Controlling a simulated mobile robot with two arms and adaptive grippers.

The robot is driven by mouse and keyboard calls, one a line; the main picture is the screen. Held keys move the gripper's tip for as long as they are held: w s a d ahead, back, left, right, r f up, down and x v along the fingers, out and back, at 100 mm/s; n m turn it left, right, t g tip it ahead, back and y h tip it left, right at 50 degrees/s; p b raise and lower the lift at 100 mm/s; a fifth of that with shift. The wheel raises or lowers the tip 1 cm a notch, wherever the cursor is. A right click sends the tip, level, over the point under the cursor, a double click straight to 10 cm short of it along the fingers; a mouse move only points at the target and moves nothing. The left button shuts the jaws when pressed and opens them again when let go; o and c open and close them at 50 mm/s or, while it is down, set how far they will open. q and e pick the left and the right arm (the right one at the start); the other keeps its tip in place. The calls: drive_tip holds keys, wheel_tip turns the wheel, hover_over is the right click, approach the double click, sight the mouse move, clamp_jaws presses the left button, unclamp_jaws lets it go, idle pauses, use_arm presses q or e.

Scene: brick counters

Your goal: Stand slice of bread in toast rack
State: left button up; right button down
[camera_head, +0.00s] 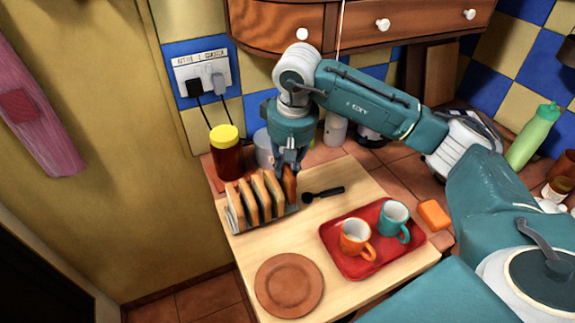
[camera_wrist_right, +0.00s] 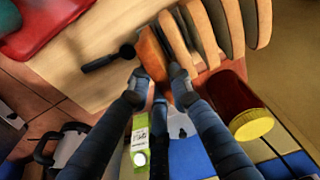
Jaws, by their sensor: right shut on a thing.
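My right gripper (camera_head: 289,163) points down at the right end of the toast rack (camera_head: 291,211) and is shut on a slice of bread (camera_head: 289,186). The slice is upright, beside the row of several slices (camera_head: 262,197) standing in the rack. In the right wrist view, the fingertips (camera_wrist_right: 160,80) pinch the edge of the held slice (camera_wrist_right: 152,54), and the other slices (camera_wrist_right: 197,28) stand alongside it. The fingers and slices hide much of the rack, so I cannot tell whether the held slice rests in a slot. My left gripper is not in view.
A jar with a yellow lid (camera_head: 227,155) stands behind the rack. A dark spoon (camera_head: 323,193) lies to its right. A red tray (camera_head: 372,262) with two mugs and a brown plate (camera_head: 289,284) are in front. The wooden board (camera_head: 243,253) is bare between rack and plate.

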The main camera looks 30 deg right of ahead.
drive_tip(key=c, duration=1.5)
unclamp_jaws()
drive_tip(key=r, duration=0.4)
drive_tip(key=s+r, duration=0.1)
drive_tip(key=r, duration=0.7)
drive_tip(key=shift+s, duration=0.4)
drive_tip(key=shift+f, duration=0.1)
